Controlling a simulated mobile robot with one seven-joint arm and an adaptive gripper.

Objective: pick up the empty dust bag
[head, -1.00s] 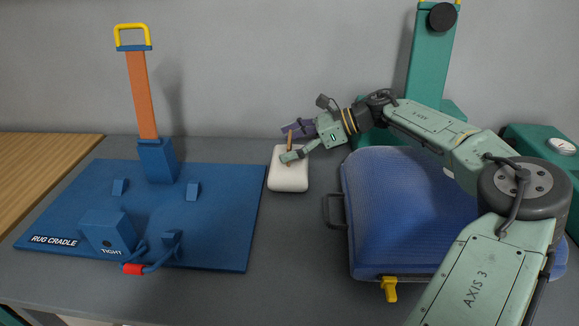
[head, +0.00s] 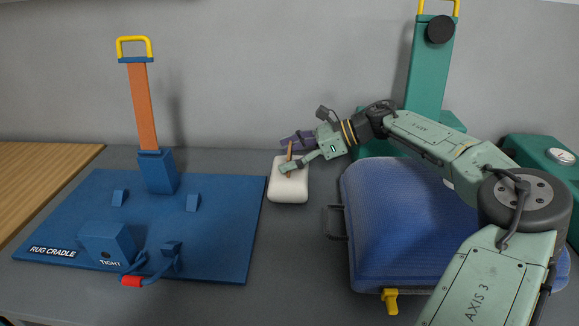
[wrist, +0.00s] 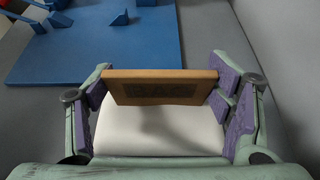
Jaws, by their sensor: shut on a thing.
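The dust bag (head: 288,189) is a white, puffy, rounded block with a thin tan collar plate (head: 290,149) standing upright at its top. It is on the grey counter between the blue rug cradle and the blue padded board. My gripper (head: 291,156) reaches in from the right and is shut on the collar. In the wrist view, purple finger pads press on both ends of the tan collar (wrist: 160,77), and the white bag body (wrist: 160,132) lies below it. I cannot tell whether the bag's underside touches the counter.
The blue rug cradle (head: 225,235), with its orange upright post (head: 142,100), is on the left. The blue padded board (head: 400,230), with a dark side handle, is close on the right under my arm. A green stand (head: 428,75) rises behind it. Grey counter (head: 295,265) is clear in front.

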